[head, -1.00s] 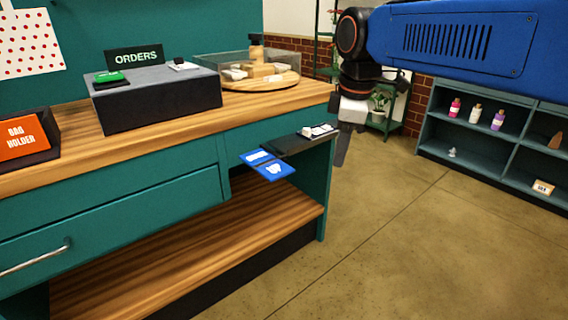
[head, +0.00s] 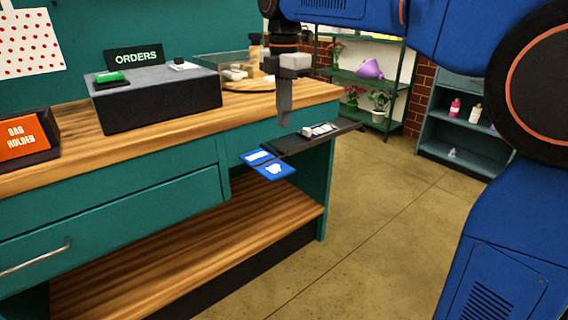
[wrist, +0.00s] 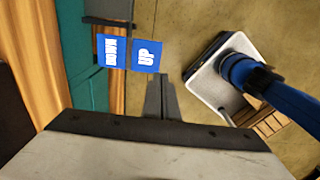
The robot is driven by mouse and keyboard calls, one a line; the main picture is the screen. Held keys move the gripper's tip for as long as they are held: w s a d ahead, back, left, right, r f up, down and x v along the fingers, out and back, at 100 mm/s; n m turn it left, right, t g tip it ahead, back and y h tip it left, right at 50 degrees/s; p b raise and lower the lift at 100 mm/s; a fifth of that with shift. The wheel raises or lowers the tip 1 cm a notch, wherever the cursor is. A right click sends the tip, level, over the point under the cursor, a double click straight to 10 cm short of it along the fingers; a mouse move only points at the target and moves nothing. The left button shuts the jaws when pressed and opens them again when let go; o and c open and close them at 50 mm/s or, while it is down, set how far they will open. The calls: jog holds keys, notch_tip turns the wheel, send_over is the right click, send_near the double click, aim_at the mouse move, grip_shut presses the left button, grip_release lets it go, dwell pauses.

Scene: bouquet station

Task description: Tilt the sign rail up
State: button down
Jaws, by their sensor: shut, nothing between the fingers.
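Two blue plates with white lettering hang off the counter's front right edge. In the wrist view they read DOWN (wrist: 111,50) and UP (wrist: 147,56); the head view shows the same plates, one higher (head: 257,157) and one lower (head: 274,170). Beside them a dark flat rail (head: 340,129) sticks out to the right from the counter, with a small white-and-dark piece (head: 318,130) on it. My gripper (head: 285,121) is shut and empty, pointing down by the rail's left part, above the plates in the picture. Whether it touches the rail cannot be told.
The wooden counter (head: 60,152) holds a grey ORDERS box (head: 155,103), an orange BAG HOLDER sign (head: 25,132) and a clear-sided tray (head: 250,85). An open lower shelf (head: 200,240) lies beneath. The floor (head: 390,230) to the right is clear; shelves stand behind.

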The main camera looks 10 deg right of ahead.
aim_at(286, 169)
jog(key=shift+f, duration=0.1)
notch_tip(286, 169, down, 14)
jog(key=shift+r, duration=0.1)
dwell(0.7)
jog(key=shift+s, duration=0.1)
dwell(0.4)
jog(key=shift+s+d+f+t+y, duration=0.15)
jog(key=shift+f+t+y, duration=0.15)
jog(key=shift+f+t, duration=0.2)
jog(key=shift+s+d+f+t+y, duration=0.1)
jog(key=shift+f+t+y, duration=0.2)
jog(key=shift+f+t, duration=0.15)
jog(key=shift+f+t+y, duration=0.9)
jog(key=shift+f+t, duration=0.65)
jog(key=shift+f, duration=0.2)
jog(key=shift+s+f, duration=0.1)
jog(key=shift+f, duration=0.2)
